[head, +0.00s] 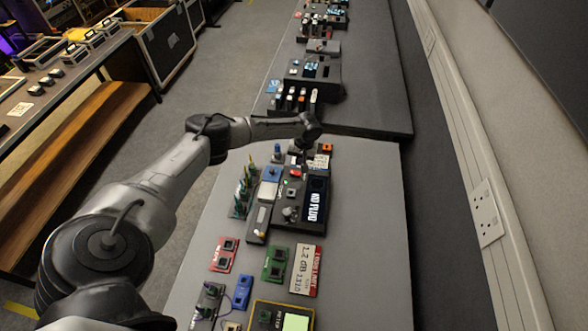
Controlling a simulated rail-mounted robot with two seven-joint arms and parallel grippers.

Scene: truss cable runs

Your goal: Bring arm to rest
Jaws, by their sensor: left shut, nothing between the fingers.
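My left arm (165,185) reaches in from the lower left and stretches over the near grey bench. Its dark left gripper (303,158) points down at the far end of the arm, above the back of a black device marked "NO PLUG" (316,205). The gripper is small in the view; its fingers are shut with nothing held. I cannot tell how much space lies between the fingertips and the things below. My right gripper is not in view.
The near bench (365,250) carries a red board (224,254), a green board (275,264), a labelled card (306,270) and a yellow meter (282,316). Its right side is bare. A second bench (370,85) stands beyond. A wall with a socket (487,213) runs along the right.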

